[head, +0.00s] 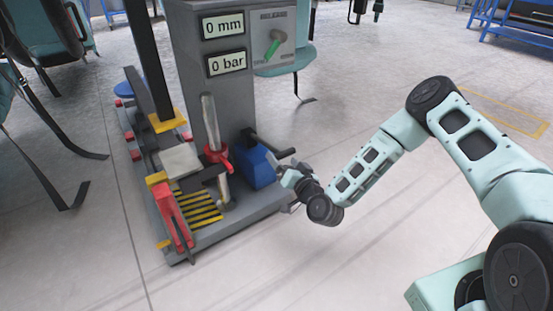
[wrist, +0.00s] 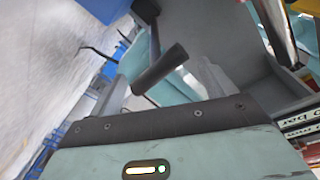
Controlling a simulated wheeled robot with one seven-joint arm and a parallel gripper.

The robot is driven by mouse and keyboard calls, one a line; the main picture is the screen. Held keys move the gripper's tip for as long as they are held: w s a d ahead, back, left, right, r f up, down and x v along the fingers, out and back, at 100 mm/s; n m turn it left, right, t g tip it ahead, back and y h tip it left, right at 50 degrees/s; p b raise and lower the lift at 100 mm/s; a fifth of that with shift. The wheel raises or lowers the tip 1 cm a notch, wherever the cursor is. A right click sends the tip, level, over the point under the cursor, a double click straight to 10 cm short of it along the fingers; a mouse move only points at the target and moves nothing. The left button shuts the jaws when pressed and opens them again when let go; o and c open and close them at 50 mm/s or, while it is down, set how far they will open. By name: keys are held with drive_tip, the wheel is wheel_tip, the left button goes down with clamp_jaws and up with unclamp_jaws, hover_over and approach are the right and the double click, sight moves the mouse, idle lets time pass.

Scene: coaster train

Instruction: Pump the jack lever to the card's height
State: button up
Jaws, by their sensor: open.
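The jack stand (head: 220,100) has displays reading 0 mm (head: 222,25) and 0 bar (head: 227,63). A black jack lever (head: 268,147) sticks out to the right above a blue pump body (head: 260,168). My gripper (head: 284,172) is beside the pump body, just below the lever's end. In the wrist view, the lever's dark round handle (wrist: 160,69) shows between my two open fingers (wrist: 163,88). I cannot tell whether a finger touches it. I cannot make out a height card.
A green release handle (head: 274,43) is on the panel at the stand's upper right. A red collar (head: 217,155) sits on a metal post, and a red piece (head: 172,213) stands at the base's front. Open floor lies in front and right.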

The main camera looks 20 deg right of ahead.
sight(278, 153)
drive_tip(key=w+b, duration=0.1)
drive_tip(key=w, duration=0.3)
drive_tip(key=shift+w+a+f+b, duration=0.1)
drive_tip(key=shift+a+f+b, duration=0.05)
drive_tip(key=shift+a+b, duration=0.25)
drive_tip(key=shift+w+a, duration=0.15)
drive_tip(key=shift+w, duration=0.45)
